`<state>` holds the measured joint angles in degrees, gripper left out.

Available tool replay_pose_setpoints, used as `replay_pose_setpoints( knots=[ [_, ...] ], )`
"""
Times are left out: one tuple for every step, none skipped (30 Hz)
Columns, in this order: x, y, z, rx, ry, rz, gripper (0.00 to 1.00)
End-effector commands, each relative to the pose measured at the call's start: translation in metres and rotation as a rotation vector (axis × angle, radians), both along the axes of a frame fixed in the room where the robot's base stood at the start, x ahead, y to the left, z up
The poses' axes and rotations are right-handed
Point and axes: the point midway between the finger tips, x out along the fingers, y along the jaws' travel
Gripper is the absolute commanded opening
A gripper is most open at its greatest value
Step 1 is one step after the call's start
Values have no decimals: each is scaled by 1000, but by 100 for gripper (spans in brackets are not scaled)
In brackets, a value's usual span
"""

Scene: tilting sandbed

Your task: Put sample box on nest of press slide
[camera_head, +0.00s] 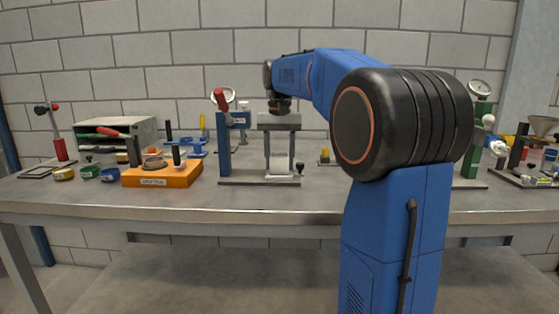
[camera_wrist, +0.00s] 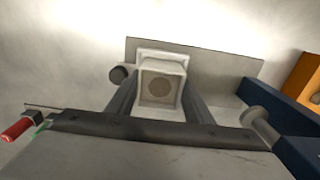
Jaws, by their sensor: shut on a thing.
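The white, square sample box (camera_wrist: 162,80) is between the two fingers of my gripper (camera_wrist: 158,92) in the wrist view, with a round tan face towards the camera. In the head view, my gripper (camera_head: 279,160) points straight down, shut on the box (camera_head: 279,167). They are low over the grey base plate (camera_head: 235,179) of the blue-posted press (camera_head: 223,148), right of its post. The plate (camera_wrist: 225,65) lies behind the box in the wrist view. The nest is hidden by the box and fingers. I cannot tell whether the box touches it.
A black knob (camera_head: 300,168) stands close right of my gripper. An orange fixture (camera_head: 160,174) is left of the press. A green gauge stand (camera_head: 477,140) is farther right, partly behind my arm. The bench's front strip (camera_head: 250,204) is clear.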

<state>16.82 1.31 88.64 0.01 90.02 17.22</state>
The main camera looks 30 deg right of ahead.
Motion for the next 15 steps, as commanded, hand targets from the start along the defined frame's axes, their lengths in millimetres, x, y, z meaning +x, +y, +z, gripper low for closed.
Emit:
replay_pose_setpoints(
  knots=[
    [0, 0, -1, 0, 0, 0, 49],
    [0, 0, -1, 0, 0, 0, 55],
    [0, 0, -1, 0, 0, 0, 55],
    [0, 0, -1, 0, 0, 0, 55],
    [0, 0, -1, 0, 0, 0, 55],
    [0, 0, -1, 0, 0, 0, 55],
    [0, 0, -1, 0, 0, 0, 55],
    [0, 0, -1, 0, 0, 0, 55],
    [0, 0, -1, 0, 0, 0, 55],
    [0, 0, 0, 0, 0, 0, 55],
    [0, 0, 0, 0, 0, 0, 55],
    [0, 0, 1, 0, 0, 0, 55],
    [0, 0, 3, 0, 0, 0, 55],
    [0, 0, 4, 0, 0, 0, 55],
    [0, 0, 8, 0, 0, 0, 55]
  ],
)
